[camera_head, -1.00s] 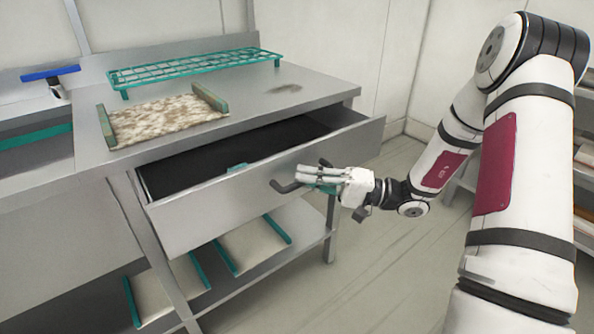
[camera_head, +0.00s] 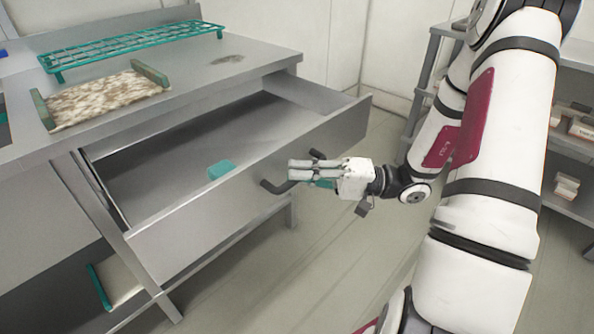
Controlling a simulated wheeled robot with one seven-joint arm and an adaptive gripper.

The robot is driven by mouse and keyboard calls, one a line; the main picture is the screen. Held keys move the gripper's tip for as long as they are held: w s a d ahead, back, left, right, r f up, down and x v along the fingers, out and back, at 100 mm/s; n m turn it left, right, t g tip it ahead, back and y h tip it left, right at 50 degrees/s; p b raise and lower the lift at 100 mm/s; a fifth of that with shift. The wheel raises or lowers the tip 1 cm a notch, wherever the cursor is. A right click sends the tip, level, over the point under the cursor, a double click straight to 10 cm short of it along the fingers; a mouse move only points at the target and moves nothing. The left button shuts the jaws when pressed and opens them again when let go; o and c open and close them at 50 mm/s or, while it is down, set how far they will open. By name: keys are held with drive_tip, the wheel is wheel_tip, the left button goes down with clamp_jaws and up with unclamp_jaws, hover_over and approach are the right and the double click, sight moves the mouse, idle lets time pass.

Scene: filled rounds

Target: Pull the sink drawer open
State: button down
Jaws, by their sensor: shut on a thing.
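The sink drawer (camera_head: 215,207) is a grey metal drawer under the steel counter, and it stands well out of the unit. Its inside is in view, with a small teal block (camera_head: 221,170) lying near the front panel. A dark bar handle (camera_head: 272,187) sits on the drawer front. My gripper (camera_head: 298,172) is at the handle, coming from the right, with its fingers shut on it. The fingers hide the middle of the handle.
The counter (camera_head: 190,87) carries a teal wire rack (camera_head: 130,46) and a speckled tray with green ends (camera_head: 103,97). A lower shelf holds a pale tray (camera_head: 118,279). A shelf rack with boxes (camera_head: 567,187) stands at the right. The floor (camera_head: 330,245) before the drawer is clear.

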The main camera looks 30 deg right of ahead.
drive_tip(key=c, duration=1.6)
unclamp_jaws()
drive_tip(key=v, duration=1.2)
